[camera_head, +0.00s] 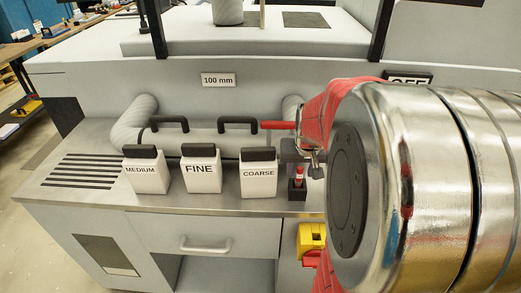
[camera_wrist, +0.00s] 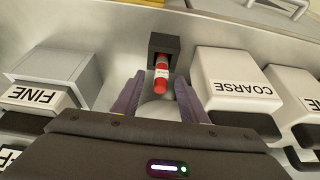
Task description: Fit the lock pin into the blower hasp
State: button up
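The lock pin (camera_wrist: 161,72), red with a white band, stands in a small black holder (camera_wrist: 164,45) in the wrist view. In the head view the pin (camera_head: 299,172) shows upright in the holder (camera_head: 297,189) on the bench, right of the COARSE box. My gripper (camera_wrist: 158,84) is open, its two purplish fingers apart on either side of the pin's near end. No contact with the pin is visible. In the head view my gripper (camera_head: 303,156) is just above the pin, partly hidden by my arm. I cannot make out the blower hasp for certain; a red handle (camera_head: 278,125) shows behind the boxes.
White boxes marked MEDIUM (camera_head: 146,170), FINE (camera_head: 201,170) and COARSE (camera_head: 258,174) stand in a row left of the holder. A grey pipe (camera_head: 205,140) with black handles runs behind them. A yellow and red item (camera_head: 311,240) is on the bench front.

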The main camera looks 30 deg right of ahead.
jog(key=shift+f, duration=0.2)
jog(key=shift+c, duration=0.5)
grip_shut()
